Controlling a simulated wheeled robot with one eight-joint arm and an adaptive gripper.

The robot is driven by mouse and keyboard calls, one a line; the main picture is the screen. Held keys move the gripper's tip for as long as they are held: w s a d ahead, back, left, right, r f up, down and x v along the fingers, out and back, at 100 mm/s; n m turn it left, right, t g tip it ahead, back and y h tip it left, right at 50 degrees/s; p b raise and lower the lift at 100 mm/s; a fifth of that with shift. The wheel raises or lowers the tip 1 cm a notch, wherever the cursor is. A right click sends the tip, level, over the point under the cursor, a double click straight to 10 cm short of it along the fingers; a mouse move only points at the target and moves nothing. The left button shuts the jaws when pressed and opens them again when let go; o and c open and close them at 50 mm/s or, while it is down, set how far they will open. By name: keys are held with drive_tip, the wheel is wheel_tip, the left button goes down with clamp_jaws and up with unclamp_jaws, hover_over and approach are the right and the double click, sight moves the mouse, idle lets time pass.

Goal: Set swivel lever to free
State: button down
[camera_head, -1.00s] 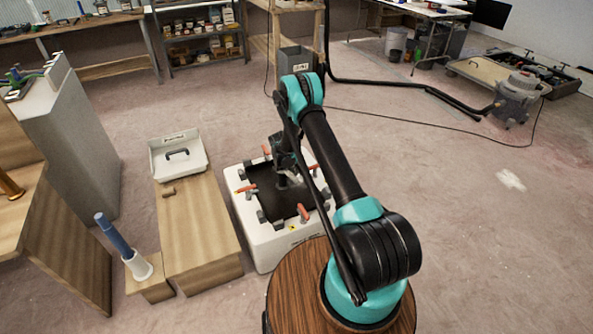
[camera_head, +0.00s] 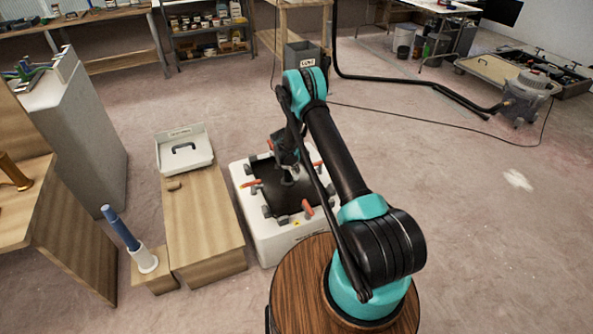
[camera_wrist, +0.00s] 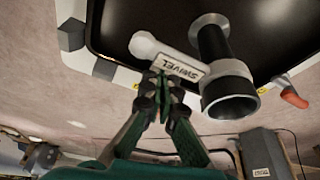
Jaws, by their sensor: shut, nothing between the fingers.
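The swivel lever (camera_wrist: 180,66) is a pale bar marked SWIVEL in the wrist view. It runs from a white rounded knob at its upper left end to a grey collar beside a dark tube (camera_wrist: 212,45) with a wide open end. My gripper (camera_wrist: 161,84) is shut and empty. Its green and dark fingertips lie at the lever's near edge, by the left of the label; I cannot tell whether they touch. In the head view my gripper (camera_head: 290,174) is over the black panel of the white box, and the lever is too small to make out.
The white box (camera_head: 283,243) has a black panel (camera_head: 275,200) edged with grey blocks and several orange levers. A wooden bench (camera_head: 205,235) with a white tray (camera_head: 184,152) stands to its left, beside a blue-handled post (camera_head: 120,229).

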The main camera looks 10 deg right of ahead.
drive_tip(key=w+d, duration=0.1)
drive_tip(key=d, duration=0.3)
drive_tip(key=w+v, duration=0.1)
drive_tip(key=v, duration=1)
drive_tip(key=s+d+r+n+y, duration=0.15)
drive_tip(key=s+r, duration=0.25)
drive_tip(key=r, duration=0.4)
drive_tip(key=s+d+r+n+h, duration=0.1)
drive_tip(key=s+d+r+n, duration=0.1)
drive_tip(key=s+r, duration=0.35)
drive_tip(key=s+d+r+n+y, duration=0.1)
drive_tip(key=s+d+r+n, duration=0.15)
drive_tip(key=s+r, duration=0.7)
drive_tip(key=s+r+n+t+y, duration=0.1)
drive_tip(key=s+n, duration=0.1)
drive_tip(key=s, duration=1.1)
drive_tip(key=s+d+r+n+t+y, duration=0.1)
drive_tip(key=s+n, duration=0.2)
drive_tip(key=s, duration=1)
drive_tip(key=shift+d+r+n, duration=0.3)
drive_tip(key=shift+d+r, duration=0.05)
drive_tip(key=shift+r, duration=0.05)
drive_tip(key=shift+s+a, duration=0.1)
drive_tip(key=shift+a, duration=0.05)
